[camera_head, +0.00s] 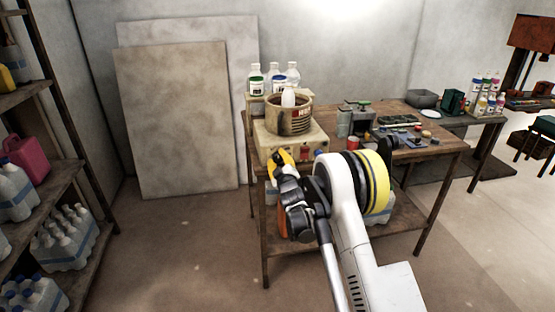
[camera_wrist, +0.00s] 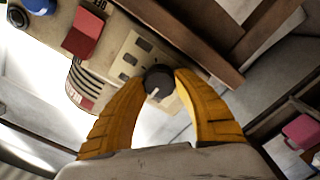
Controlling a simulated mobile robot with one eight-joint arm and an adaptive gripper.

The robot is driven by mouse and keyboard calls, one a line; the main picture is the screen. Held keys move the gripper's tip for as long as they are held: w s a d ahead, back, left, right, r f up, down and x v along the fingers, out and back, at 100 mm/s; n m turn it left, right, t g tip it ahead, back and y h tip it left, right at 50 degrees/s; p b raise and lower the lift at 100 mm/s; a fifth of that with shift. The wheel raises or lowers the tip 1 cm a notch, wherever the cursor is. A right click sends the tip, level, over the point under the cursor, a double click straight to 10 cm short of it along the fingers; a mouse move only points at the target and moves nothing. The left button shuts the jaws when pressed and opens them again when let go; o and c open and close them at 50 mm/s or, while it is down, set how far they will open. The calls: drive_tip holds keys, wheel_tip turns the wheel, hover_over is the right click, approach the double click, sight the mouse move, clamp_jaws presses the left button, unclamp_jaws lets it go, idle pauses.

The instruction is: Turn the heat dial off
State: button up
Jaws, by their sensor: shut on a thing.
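The heat dial (camera_wrist: 158,83) is a dark round knob with a pale pointer mark, on the front of a cream-coloured stirrer base. The base (camera_head: 270,148) stands at the left end of the wooden table and carries a tan vat (camera_head: 289,120). My gripper (camera_wrist: 160,82) has its two yellow fingers closed around the dial, one on each side. In the head view my gripper (camera_head: 283,160) is at the base's front left, and the dial is hidden behind it.
A red block (camera_wrist: 83,34) and a blue knob (camera_wrist: 39,5) sit on the same front panel. White bottles (camera_head: 273,77) stand behind the vat. Bottles, boxes and small items cover the table (camera_head: 440,147) to the right. A shelf (camera_head: 75,185) stands at the left.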

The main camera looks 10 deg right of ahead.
drive_tip(key=o, duration=1.2)
drive_tip(key=shift+c, duration=0.2)
drive_tip(key=s, duration=1.2)
